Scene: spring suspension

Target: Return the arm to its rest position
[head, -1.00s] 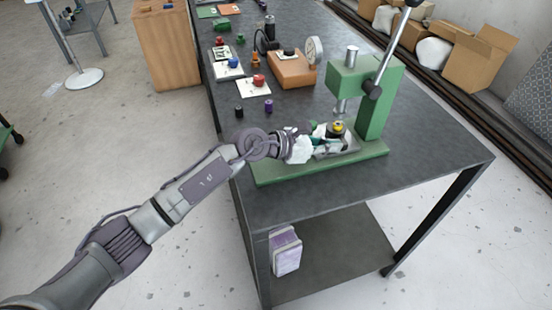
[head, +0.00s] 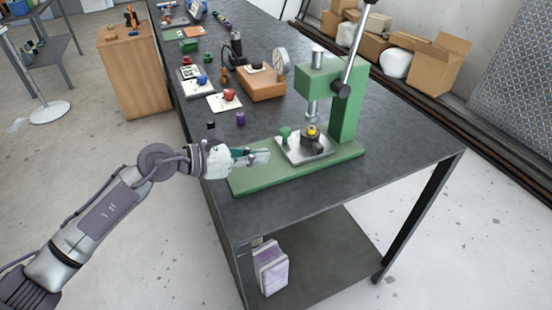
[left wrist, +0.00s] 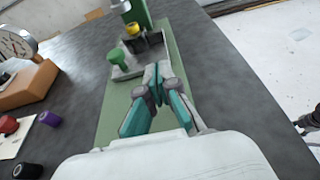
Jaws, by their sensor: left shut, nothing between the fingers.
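My left gripper (head: 262,156) is shut and empty, held over the near left end of the green press base (head: 254,178). In the left wrist view its fingertips (left wrist: 158,72) are together. The green arbor press (head: 345,110) stands on the dark table with its lever raised. A metal plate (head: 294,157) on its base carries a dark fixture with a yellow-topped part (head: 311,131) and a green knob-shaped part (head: 285,133). These also show in the left wrist view, the yellow part (left wrist: 132,29) and the green part (left wrist: 118,57), ahead of the fingers and apart from them.
A dial gauge (head: 280,62) stands by an orange-brown block (head: 262,86). Red (head: 229,95), purple (head: 240,118) and black (head: 211,125) small parts stand left of the press. The table's front right top (head: 400,165) is clear. A purple-and-white box (head: 272,270) sits on the lower shelf.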

